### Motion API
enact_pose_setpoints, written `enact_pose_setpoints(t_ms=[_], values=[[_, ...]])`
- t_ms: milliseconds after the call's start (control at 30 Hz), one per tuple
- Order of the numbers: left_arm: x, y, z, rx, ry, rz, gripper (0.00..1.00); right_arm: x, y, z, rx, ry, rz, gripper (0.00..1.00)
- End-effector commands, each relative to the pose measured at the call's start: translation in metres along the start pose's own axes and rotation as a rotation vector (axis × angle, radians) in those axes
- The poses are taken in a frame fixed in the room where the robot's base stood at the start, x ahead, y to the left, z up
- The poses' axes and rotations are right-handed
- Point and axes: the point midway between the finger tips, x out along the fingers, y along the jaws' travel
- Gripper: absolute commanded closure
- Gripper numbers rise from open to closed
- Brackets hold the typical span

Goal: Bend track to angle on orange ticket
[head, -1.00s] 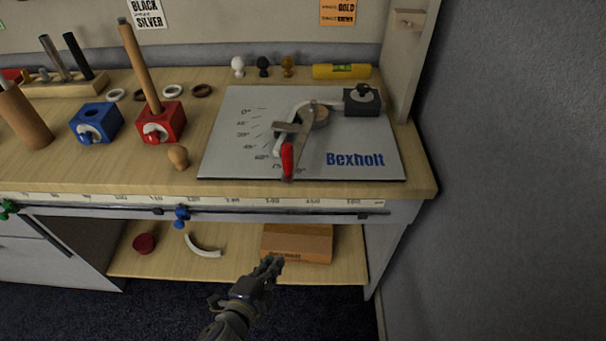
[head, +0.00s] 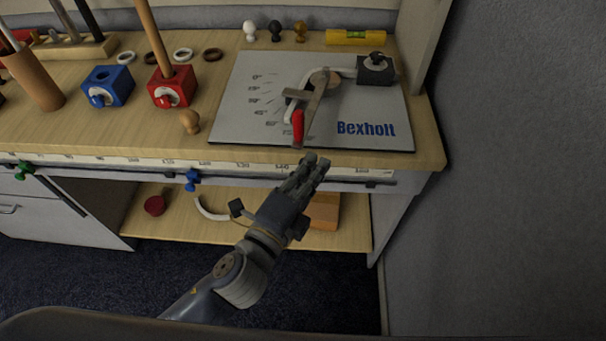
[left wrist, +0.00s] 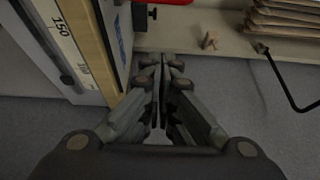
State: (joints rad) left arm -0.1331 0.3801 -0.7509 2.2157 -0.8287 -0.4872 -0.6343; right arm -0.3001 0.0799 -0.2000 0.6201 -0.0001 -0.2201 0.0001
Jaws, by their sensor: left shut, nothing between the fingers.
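The bending jig is a pale Bexholt plate (head: 235,120) with an angle scale on the table's right end. A pale rod or track (head: 340,73) runs from a dark clamp block (head: 375,70) to a round post and bends toward the front. The lever's red handle (head: 297,124) points toward the front edge, near the scale's lower marks. My left gripper (head: 317,161) is shut and empty, just in front of the table edge, apart from the handle. Its shut fingers (left wrist: 163,76) also show in the left wrist view. The orange ticket and right gripper are out of view.
A red block (head: 172,92) with a wooden rod, a blue block (head: 108,88) and a wooden knob (head: 189,121) stand left of the plate. A yellow level (head: 355,37) lies behind it. The lower shelf holds a white curved piece (head: 208,209). A grey wall closes the right.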

Motion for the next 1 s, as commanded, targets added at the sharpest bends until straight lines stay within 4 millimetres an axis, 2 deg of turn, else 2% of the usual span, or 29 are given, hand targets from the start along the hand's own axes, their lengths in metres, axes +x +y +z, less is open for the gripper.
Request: enact_pose_setpoints(t_ms=[33, 233, 300, 500, 1000], values=[[0.011, -0.003, 0.000, 0.001, -0.001, -0.002, 1.00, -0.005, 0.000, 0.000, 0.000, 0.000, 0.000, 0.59], [0.047, -0.002, 0.000, -0.001, 0.000, 0.000, 1.00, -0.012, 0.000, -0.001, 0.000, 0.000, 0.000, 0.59], [0.048, -0.001, 0.015, 0.005, -0.003, 0.002, 1.00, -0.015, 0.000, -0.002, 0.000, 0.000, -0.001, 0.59], [0.052, 0.000, 0.035, 0.001, -0.001, 0.002, 1.00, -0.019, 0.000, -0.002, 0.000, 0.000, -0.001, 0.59], [0.053, 0.000, 0.044, -0.001, -0.002, 0.002, 1.00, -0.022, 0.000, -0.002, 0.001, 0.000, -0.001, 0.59]])
